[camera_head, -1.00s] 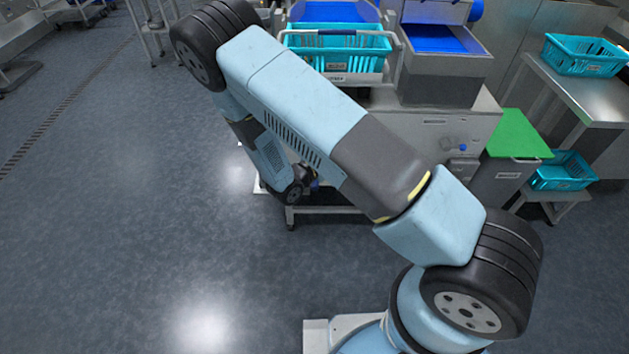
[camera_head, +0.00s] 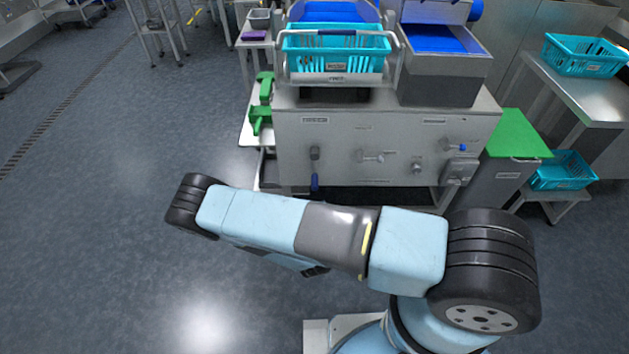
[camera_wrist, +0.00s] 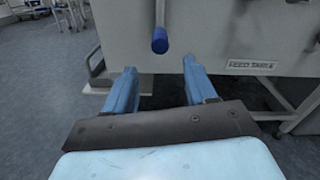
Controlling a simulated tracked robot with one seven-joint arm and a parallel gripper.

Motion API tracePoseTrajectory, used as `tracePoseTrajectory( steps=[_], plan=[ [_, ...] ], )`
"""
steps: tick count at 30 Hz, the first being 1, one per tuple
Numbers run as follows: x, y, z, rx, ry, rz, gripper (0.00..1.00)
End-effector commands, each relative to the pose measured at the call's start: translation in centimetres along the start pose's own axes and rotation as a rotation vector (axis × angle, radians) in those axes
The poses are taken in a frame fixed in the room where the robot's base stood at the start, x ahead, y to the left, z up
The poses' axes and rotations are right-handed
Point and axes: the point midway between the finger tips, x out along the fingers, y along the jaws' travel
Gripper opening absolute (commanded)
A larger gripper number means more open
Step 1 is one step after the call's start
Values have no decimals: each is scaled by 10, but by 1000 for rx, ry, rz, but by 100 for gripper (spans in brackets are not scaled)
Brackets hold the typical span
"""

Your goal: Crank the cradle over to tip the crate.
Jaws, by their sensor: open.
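The teal crate (camera_head: 360,46) sits upright in the grey metal cradle (camera_head: 336,79) on top of the cabinet. A crank with a blue grip (camera_head: 314,183) hangs down on the left of the cabinet front. In the wrist view the blue grip (camera_wrist: 160,41) is centred beyond my gripper (camera_wrist: 160,86). My gripper is open, with its two blue fingers apart and nothing between them. The grip appears ahead of the fingertips and is not between them. In the head view my arm hides most of my gripper.
The cabinet front (camera_head: 390,140) also carries a grey handle (camera_head: 370,156) and a small blue knob (camera_head: 462,147). Green tools (camera_head: 261,120) lie on a side shelf at left. A green-topped bin (camera_head: 515,135) stands at right. The floor at left is clear.

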Motion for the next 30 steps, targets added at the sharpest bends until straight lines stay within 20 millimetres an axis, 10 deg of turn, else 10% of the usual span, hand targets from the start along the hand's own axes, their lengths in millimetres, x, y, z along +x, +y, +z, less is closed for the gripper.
tracePoseTrajectory(
  steps=[30],
  plan=[
    [134, 0, 1, 2, 0, -2, 56]
  ],
)
